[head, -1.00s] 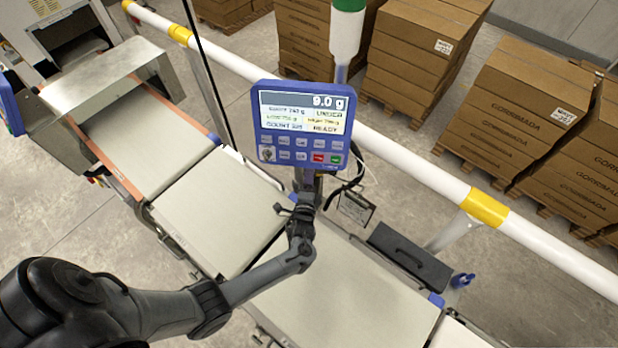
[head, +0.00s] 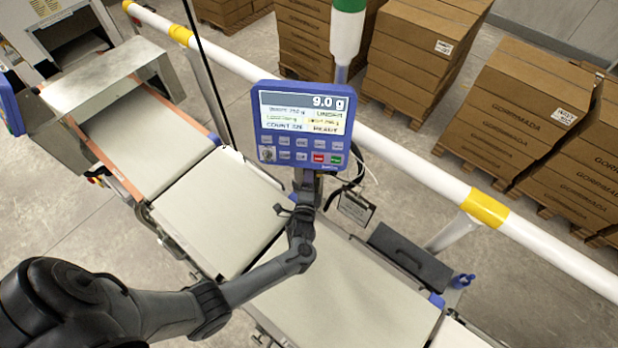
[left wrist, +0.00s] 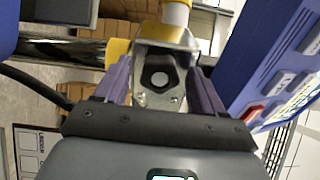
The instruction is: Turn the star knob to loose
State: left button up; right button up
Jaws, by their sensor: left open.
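In the left wrist view a dark knob with a pale round centre (left wrist: 159,78) sits in front of a metal bracket; it looks like the star knob, but its lobes are hard to make out. My left gripper (left wrist: 160,88) is open, with one finger on each side of the knob. I cannot tell whether the fingers touch it. In the head view my left gripper (head: 305,192) is at the post just below the blue display unit (head: 303,126), and the knob is hidden there.
The display unit's side is close to the right of my gripper in the wrist view. Pale conveyor belts (head: 335,285) lie below my arm. A white and yellow rail (head: 420,172) runs behind, with stacked cartons (head: 525,105) beyond. A black box (head: 410,258) stands beside the belt.

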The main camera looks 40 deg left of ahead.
pick_arm(q)
jog(key=v, duration=1.1)
dwell(0.3)
